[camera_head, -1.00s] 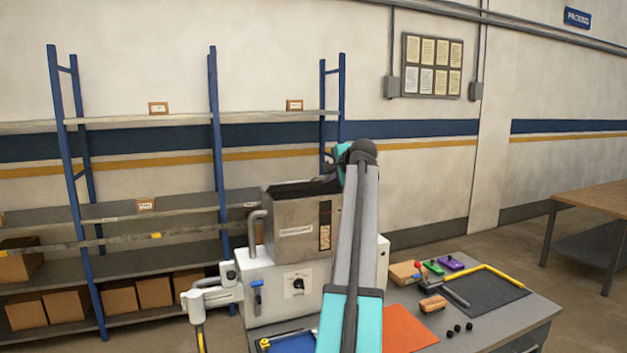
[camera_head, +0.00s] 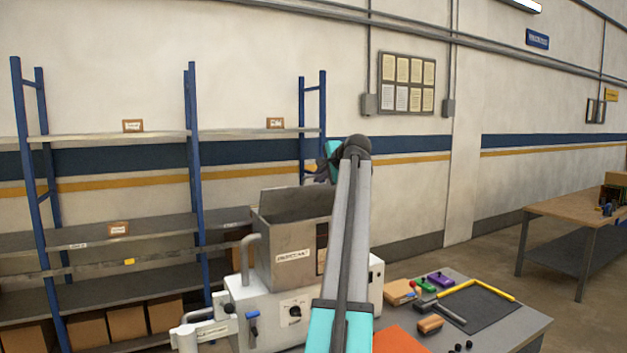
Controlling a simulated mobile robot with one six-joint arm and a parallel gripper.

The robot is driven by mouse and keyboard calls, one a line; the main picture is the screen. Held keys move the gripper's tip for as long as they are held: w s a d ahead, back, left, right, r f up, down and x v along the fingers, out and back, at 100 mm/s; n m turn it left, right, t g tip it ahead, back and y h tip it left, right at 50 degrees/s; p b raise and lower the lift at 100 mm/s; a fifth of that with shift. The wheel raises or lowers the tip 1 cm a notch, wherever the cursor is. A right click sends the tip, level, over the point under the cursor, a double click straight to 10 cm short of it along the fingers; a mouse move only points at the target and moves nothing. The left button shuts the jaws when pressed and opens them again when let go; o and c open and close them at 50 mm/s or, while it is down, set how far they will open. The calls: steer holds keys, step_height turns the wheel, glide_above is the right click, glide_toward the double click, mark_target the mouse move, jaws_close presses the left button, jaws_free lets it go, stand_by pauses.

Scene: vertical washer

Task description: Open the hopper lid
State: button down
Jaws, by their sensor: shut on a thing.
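The grey metal hopper (camera_head: 285,259) stands on top of the white washer body (camera_head: 262,312), left of my arm. Its lid (camera_head: 295,204) shows as a grey panel tilted up above the hopper's top. My gripper (camera_head: 325,170) is small and dark at the far end of my arm, by the lid's upper right corner. It is shut on the lid's edge or handle; which part cannot be told, as the contact is small and partly hidden. My arm hides the right side of the hopper.
A grey table (camera_head: 520,322) at the right holds a dark mat (camera_head: 483,308), an orange sheet (camera_head: 400,340), small coloured blocks and a hammer. Blue-framed shelves (camera_head: 195,150) stand behind at the left. A wooden workbench (camera_head: 580,205) is farther right.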

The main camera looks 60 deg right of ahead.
steer(key=shift+f, duration=0.35)
steer(key=c, duration=1.9)
jaws_free()
steer(key=shift+o, duration=0.2)
steer(key=shift+a+f, duration=0.1)
steer(key=shift+s+a, duration=0.1)
steer(key=shift+s, duration=0.05)
steer(key=r+b+v, duration=0.1)
steer(key=b+v, duration=0.3)
steer(key=v, duration=1)
steer(key=shift+d, duration=0.25)
